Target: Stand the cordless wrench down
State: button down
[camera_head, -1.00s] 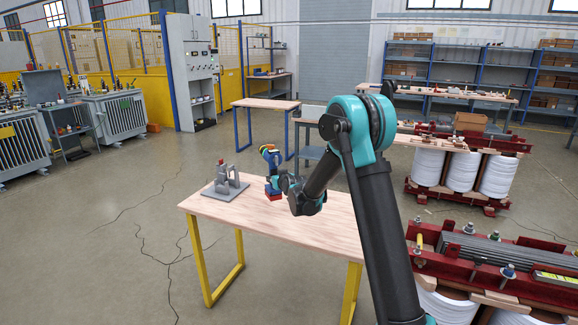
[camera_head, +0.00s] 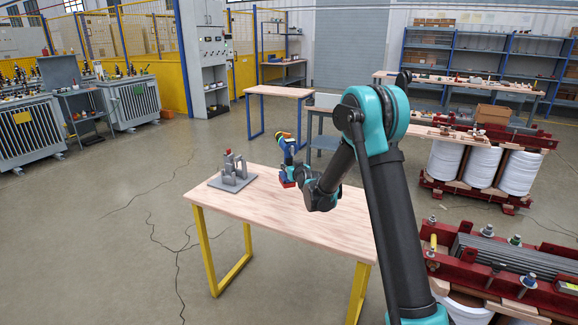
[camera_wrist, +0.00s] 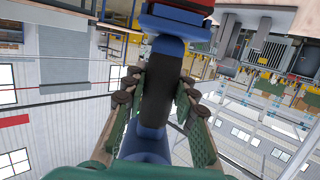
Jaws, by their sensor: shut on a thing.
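The cordless wrench (camera_head: 286,160) has a blue body, a yellow-orange top part and a red and blue base. My gripper (camera_head: 299,173) is shut on it from the right side. The wrench is roughly upright, base down, over the back part of the wooden table (camera_head: 290,225). I cannot tell whether its base touches the tabletop. In the wrist view the dark and blue handle (camera_wrist: 162,80) runs between the two fingers of my gripper (camera_wrist: 158,92). The red and blue base shows at the top edge there. My gripper partly hides the wrench.
A grey fixture (camera_head: 232,183) with uprights and a small red part stands on the table's left end, left of the wrench. The front and right of the tabletop are clear. Red-framed transformer cores (camera_head: 480,165) stand to the right. Another table (camera_head: 280,92) is behind.

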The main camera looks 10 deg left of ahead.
jog(key=shift+f, duration=3.1)
jog(key=c, duration=1.1)
grip_release()
jog(key=shift+c, duration=0.2)
jog(key=v, duration=1.2)
jog(key=shift+r, duration=0.1)
jog(key=s+d+r+m+g+h, duration=0.15)
jog(key=s+d+g+h, duration=0.3)
jog(key=s+d, duration=1.1)
jog(key=s+d+f+m+g, duration=0.1)
jog(key=s+d, duration=0.3)
jog(key=s, duration=0.4)
jog(key=s+d+f+m+g+h, duration=0.1)
jog(key=s+d+f+g, duration=0.1)
jog(key=s, duration=0.6)
jog(key=s+d+f+m+g+h, duration=0.1)
jog(key=s+d+f+g, duration=0.1)
jog(key=s+d, duration=0.3)
jog(key=s, duration=0.3)
jog(key=shift+d+f, duration=0.35)
jog(key=shift+f, duration=0.05)
